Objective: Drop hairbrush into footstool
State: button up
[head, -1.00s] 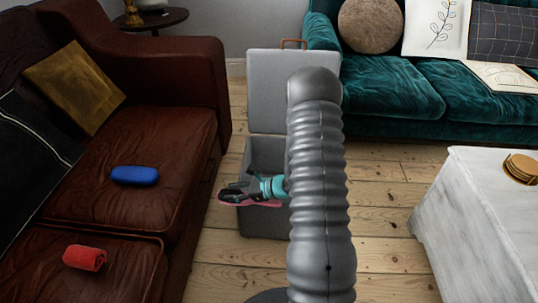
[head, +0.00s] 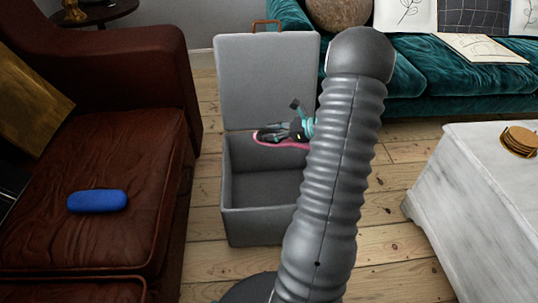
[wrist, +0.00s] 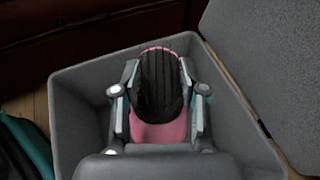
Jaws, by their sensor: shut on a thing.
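The grey footstool (head: 262,222) stands on the floor with its lid raised at the back and its inside open. My gripper (head: 292,131) is shut on the pink hairbrush (head: 284,145), which has dark bristles. In the head view the brush shows over the rear part of the footstool, against the lid. In the wrist view the hairbrush (wrist: 160,90) lies between the two fingers of my gripper (wrist: 160,100), bristles toward the camera, with the footstool's walls (wrist: 82,82) around it. My arm hides the footstool's right side in the head view.
A brown leather sofa (head: 110,150) with a blue case (head: 97,201) is on the left. A teal sofa (head: 430,80) stands behind. A white marble table (head: 480,200) with coasters (head: 519,140) is on the right. Bare floorboards lie between.

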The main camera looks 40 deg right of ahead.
notch_tip(320, 180, down, 5)
jog(key=b, duration=0.3)
jog(key=shift+f, duration=0.15)
jog(key=o, duration=1.2)
jog(key=v, duration=1.2)
